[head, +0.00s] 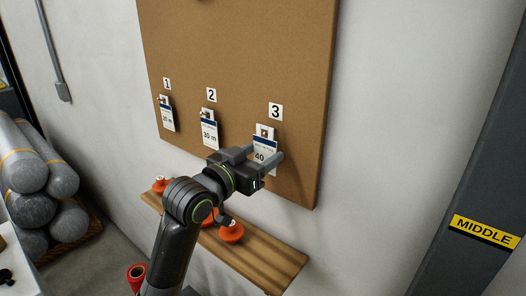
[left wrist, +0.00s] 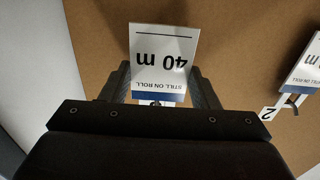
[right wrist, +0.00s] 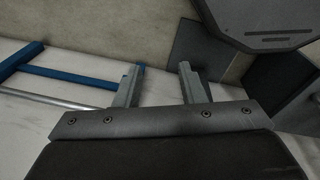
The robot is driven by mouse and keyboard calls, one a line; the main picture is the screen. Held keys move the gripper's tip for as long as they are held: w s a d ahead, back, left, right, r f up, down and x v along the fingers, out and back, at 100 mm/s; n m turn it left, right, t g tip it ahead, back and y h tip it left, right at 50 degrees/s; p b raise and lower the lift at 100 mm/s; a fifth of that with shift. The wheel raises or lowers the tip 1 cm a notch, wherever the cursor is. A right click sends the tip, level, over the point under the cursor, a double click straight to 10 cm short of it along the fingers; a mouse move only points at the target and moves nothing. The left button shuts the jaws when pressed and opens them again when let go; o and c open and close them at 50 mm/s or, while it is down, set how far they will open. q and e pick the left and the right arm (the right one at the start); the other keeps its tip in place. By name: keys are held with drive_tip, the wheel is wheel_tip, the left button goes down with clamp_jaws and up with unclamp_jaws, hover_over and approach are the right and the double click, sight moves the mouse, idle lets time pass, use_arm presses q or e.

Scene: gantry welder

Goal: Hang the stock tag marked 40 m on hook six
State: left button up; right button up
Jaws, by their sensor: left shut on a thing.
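A white stock tag with a dark blue top band, marked 40 m (head: 264,146), is at the hook below number plate 3 (head: 276,111). My left gripper (head: 263,157) is shut on this tag. In the left wrist view the tag (left wrist: 162,60) appears upside down between the two fingers (left wrist: 162,88) and reads "still on roll". I cannot tell whether it still rests on hook three. Tags hang under plates 1 (head: 167,116) and 2 (head: 209,134); the second reads 30 m. Hook six is not in view. My right gripper (right wrist: 158,85) is open and empty, away from the board.
The brown board (head: 240,50) hangs on a pale wall. Below it is a wooden shelf (head: 262,258) with orange-red objects (head: 231,232). Grey rolls (head: 25,165) are stacked at left. A dark post with a yellow MIDDLE label (head: 484,231) stands at right. A blue frame (right wrist: 60,82) shows in the right wrist view.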

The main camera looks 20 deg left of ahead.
use_arm(q)
drive_tip(key=shift+p+v, duration=1.1)
drive_tip(key=shift+v, duration=1.45)
idle(0.5)
